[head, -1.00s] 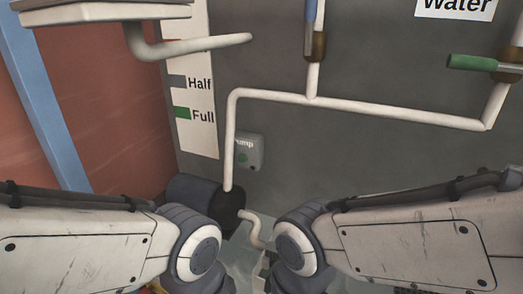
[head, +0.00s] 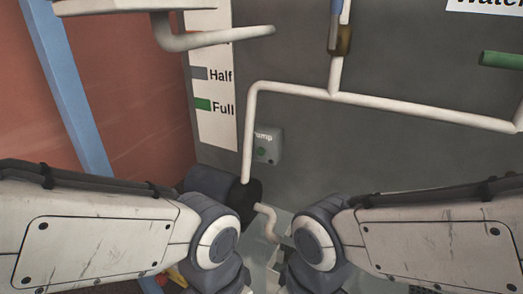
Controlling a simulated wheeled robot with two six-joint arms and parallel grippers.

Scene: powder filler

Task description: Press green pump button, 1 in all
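The green pump button (head: 262,152) is a small round green disc on a grey pump box (head: 267,144). The box is on the dark grey wall, just right of a vertical white pipe, and its label is partly hidden by the pipe. Both of my arms reach in from the lower left and lower right, below the box. Their grippers are out of the picture beyond the bottom edge, so their state is hidden. Nothing of mine touches the button.
White pipes (head: 430,112) run along the wall, with a blue-handled valve (head: 336,28) and a green handle (head: 501,59). A dark cylinder (head: 212,187) sits below the pump box. A Half and Full level chart (head: 217,135) hangs at left. A blue post (head: 66,80) stands farther left.

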